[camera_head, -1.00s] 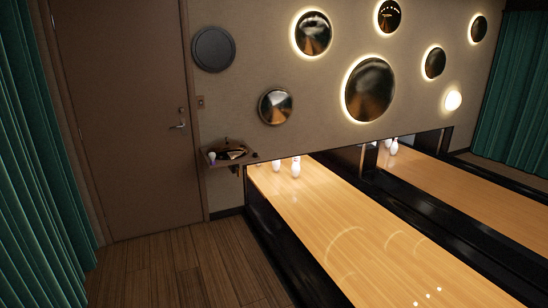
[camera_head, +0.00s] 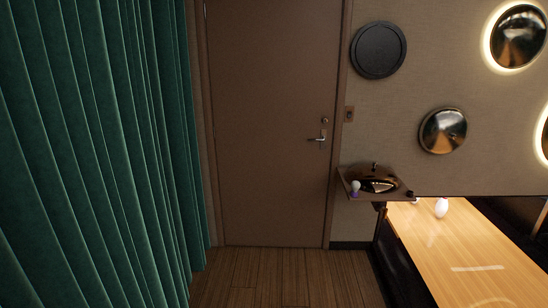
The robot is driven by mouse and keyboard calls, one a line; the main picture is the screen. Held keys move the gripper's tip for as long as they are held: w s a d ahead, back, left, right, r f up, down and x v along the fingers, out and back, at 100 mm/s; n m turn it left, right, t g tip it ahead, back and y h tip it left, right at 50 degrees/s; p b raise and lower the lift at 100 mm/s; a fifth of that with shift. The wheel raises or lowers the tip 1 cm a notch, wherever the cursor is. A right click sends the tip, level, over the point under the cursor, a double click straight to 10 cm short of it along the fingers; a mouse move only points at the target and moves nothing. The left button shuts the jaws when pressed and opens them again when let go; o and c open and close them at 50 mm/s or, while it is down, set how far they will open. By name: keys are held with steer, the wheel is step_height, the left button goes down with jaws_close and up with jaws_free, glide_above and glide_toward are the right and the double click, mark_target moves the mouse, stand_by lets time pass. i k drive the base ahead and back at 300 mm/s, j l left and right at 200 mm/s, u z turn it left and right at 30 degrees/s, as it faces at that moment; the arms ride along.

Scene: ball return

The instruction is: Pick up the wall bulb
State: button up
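A small white bulb-like thing (camera_head: 355,186) with a purplish lower part stands at the left front of a small wall shelf (camera_head: 348,174). It looks like the bulb, but it is too small to be sure. A dark shiny domed piece (camera_head: 378,185) lies beside it on the shelf, to its right. A round metallic wall disc (camera_head: 443,131) without a glow hangs above and to the right of the shelf. My gripper is not in view.
A closed brown door (camera_head: 270,120) is left of the shelf. A green curtain (camera_head: 90,150) fills the left side. The wooden floor (camera_head: 290,275) before the door is clear.

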mark_target(355, 186)
steer(key=i, duration=1)
steer(key=i+z, duration=0.1)
steer(key=i, duration=0.95)
steer(key=i+j+z, duration=0.2)
steer(key=i+z, duration=0.25)
steer(key=i+j+z, duration=0.45)
steer(key=i, duration=0.15)
steer(key=i+j+z, duration=0.45)
